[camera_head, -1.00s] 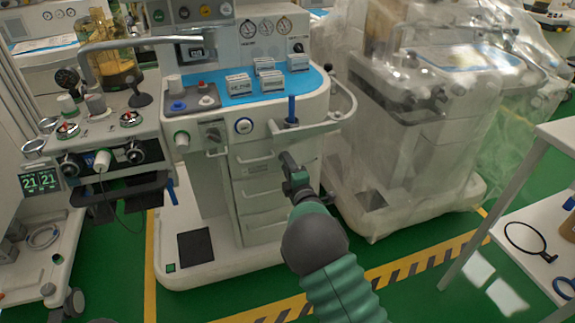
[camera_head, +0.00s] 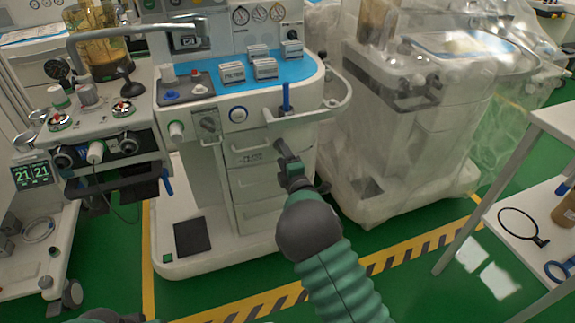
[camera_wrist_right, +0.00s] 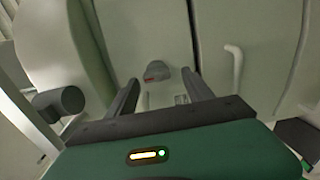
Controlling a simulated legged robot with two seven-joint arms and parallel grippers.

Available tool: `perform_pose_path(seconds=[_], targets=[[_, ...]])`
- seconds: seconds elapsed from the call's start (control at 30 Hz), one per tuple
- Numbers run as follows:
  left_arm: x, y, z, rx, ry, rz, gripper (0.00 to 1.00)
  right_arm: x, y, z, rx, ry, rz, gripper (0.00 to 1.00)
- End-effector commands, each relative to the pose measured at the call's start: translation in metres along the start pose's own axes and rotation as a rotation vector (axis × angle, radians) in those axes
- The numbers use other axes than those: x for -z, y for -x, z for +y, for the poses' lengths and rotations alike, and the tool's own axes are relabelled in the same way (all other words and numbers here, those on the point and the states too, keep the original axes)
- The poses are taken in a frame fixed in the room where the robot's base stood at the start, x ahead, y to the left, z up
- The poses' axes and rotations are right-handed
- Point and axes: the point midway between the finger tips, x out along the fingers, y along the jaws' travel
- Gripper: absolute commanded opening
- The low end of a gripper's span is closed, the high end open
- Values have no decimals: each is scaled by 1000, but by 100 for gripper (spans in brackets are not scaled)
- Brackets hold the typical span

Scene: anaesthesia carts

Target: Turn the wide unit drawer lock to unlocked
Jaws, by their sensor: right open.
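The wide unit is the pale anaesthesia machine with a stack of drawers (camera_head: 257,183) in the middle of the head view. In the right wrist view, a small grey lock knob (camera_wrist_right: 156,71) with a red mark sits on a pale panel, ahead of and between my fingers. It is apart from them. In the head view I cannot make out the knob's setting. My right gripper (camera_head: 283,150) is in front of the upper drawers, at their right side. It is open and empty, and its two dark fingers show in the right wrist view (camera_wrist_right: 161,90). My left gripper is out of view.
A pale handle (camera_wrist_right: 233,65) stands out across a dark seam from the knob. A curved rail (camera_head: 340,105) juts out above my right gripper. A plastic-covered machine (camera_head: 400,140) stands close on the right, a white table (camera_head: 540,200) farther right. Green floor lies in front.

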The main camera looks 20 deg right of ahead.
Motion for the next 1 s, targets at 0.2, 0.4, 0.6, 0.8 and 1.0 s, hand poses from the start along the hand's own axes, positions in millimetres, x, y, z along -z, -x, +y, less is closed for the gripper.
perform_pose_path(seconds=[0.2,0.4,0.6,0.8,1.0], targets=[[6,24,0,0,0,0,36,0,49,6,5,0,-1,60],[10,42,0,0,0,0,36,1,109,4,7,0,0,60],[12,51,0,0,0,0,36,1,151,0,5,0,1,60],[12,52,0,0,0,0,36,2,163,-1,3,1,2,60],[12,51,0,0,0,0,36,1,163,-2,3,1,2,60]])
